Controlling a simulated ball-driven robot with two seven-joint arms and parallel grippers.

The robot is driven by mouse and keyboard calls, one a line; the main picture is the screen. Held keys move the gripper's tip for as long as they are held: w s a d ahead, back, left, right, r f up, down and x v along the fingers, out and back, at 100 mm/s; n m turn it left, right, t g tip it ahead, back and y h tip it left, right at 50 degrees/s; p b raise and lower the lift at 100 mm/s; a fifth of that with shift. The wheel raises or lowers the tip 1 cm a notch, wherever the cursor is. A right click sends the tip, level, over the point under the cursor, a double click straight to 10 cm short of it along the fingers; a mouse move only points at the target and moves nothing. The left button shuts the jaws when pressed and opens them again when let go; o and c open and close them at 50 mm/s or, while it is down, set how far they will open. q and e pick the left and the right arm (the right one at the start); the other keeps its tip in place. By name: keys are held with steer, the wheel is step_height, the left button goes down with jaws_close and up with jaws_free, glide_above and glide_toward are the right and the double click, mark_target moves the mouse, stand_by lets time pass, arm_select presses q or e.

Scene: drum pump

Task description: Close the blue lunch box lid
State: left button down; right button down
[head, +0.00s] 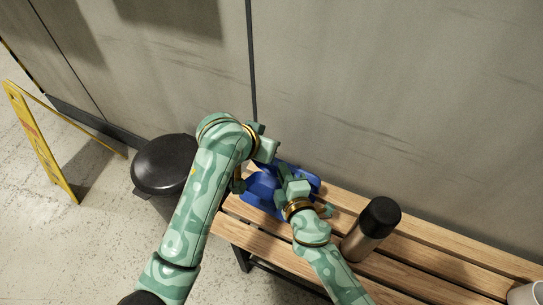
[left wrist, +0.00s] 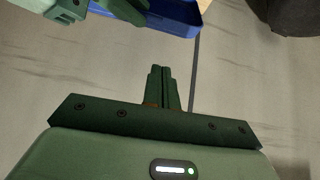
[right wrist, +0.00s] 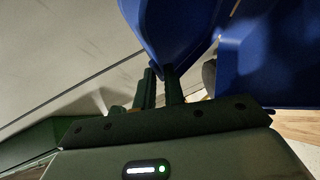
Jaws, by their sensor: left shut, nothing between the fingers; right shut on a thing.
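The blue lunch box (head: 262,191) sits on the wooden bench in the head view, partly covered by my arms. In the right wrist view its lid (right wrist: 168,25) stands at an angle to the box body (right wrist: 275,60), so it looks partly open. My right gripper (right wrist: 163,78) is shut on the edge of the blue lid. My left gripper (left wrist: 160,88) is shut and empty, apart from the lunch box. Blue parts of the box also show at the top of the left wrist view (left wrist: 175,18).
A steel bottle with a black cap (head: 371,228) stands on the bench (head: 410,262) right of my right arm. A white cup (head: 525,293) is at the far right edge. A black bin (head: 163,165) and a yellow floor sign (head: 40,140) stand left. The wall is behind.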

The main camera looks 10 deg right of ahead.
arm_select(q)
steer(key=shift+m, duration=0.3)
steer(key=x, duration=0.2)
steer(key=d+x, duration=0.1)
steer(key=x, duration=0.5)
steer(key=shift+w+d+r, duration=0.1)
steer(key=shift+d+r, duration=0.15)
steer(key=shift+s+a+f, duration=0.7)
steer(key=shift+s+f, duration=0.05)
steer(key=shift+s, duration=0.1)
steer(key=shift+s+a+f, duration=0.2)
steer(key=shift+s+a, duration=0.15)
steer(key=shift+s, duration=0.15)
